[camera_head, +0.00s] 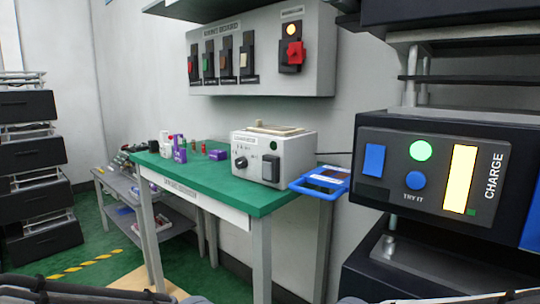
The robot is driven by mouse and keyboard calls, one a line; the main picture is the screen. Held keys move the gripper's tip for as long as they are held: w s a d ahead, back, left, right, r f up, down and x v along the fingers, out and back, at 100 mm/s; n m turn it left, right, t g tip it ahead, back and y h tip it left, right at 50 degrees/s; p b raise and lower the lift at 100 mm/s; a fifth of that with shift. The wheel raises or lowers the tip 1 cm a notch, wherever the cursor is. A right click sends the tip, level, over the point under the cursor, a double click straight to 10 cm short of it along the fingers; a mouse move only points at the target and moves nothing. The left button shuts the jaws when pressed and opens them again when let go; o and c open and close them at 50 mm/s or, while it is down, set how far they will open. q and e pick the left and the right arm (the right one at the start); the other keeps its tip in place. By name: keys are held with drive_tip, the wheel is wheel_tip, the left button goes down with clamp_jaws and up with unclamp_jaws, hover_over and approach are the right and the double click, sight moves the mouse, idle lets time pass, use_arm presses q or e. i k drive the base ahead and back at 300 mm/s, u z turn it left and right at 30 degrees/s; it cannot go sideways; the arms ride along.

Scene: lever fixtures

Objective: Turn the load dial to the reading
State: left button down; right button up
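A white box-shaped instrument (290,147) stands on the green-topped workbench (225,192). On its front is a round black knob (241,162), the likely load dial, with a small scale around it too small to read. A dark rocker-like switch (270,168) sits to the knob's right, and a small dark round part is above the switch. No reading can be made out. Only dark parts of my own arms show along the bottom edge, well short of the bench. Neither gripper shows.
A switch panel (262,60) hangs above. A black charging unit (430,175) stands close at right. The bench's front strip is clear.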

sight(241, 163)
drive_tip(key=u, duration=2.9)
drive_tip(key=k, duration=0.75)
drive_tip(key=z, duration=1.35)
drive_tip(key=i, duration=0.5)
